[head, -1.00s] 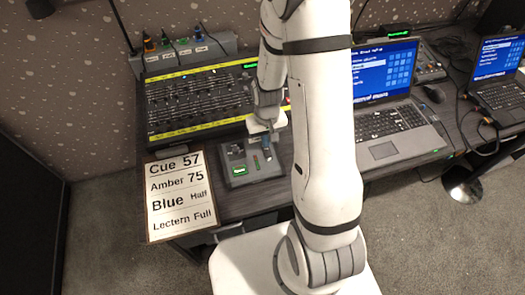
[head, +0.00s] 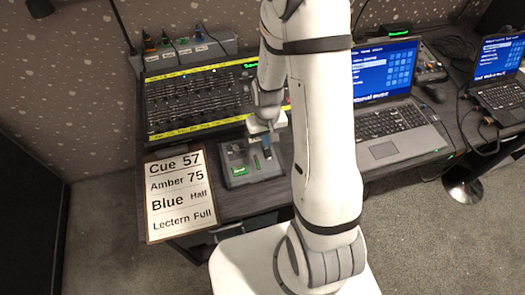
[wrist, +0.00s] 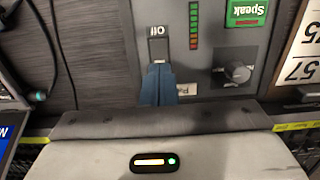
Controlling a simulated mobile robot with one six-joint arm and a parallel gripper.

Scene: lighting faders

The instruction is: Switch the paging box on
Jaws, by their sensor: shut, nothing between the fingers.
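The paging box (head: 238,181) is a small grey box on the desk in front of the lighting console. It also fills the top of the wrist view (wrist: 195,55), with a green Speak button (wrist: 246,12), a level meter (wrist: 194,25), a dark knob (wrist: 238,72) and a dark switch (wrist: 158,48) marked with print. My gripper (head: 267,151) is over the box's right part. In the wrist view its blue fingertips (wrist: 158,72) are together and empty, right at the switch's near edge. I cannot tell whether they touch it. They hide part of the panel.
The fader console (head: 195,100) stands behind the box. A cue sheet (head: 180,196) lies to the left at the desk's front edge. A laptop (head: 400,120) and a second laptop (head: 505,90) stand to the right. Cables run among them.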

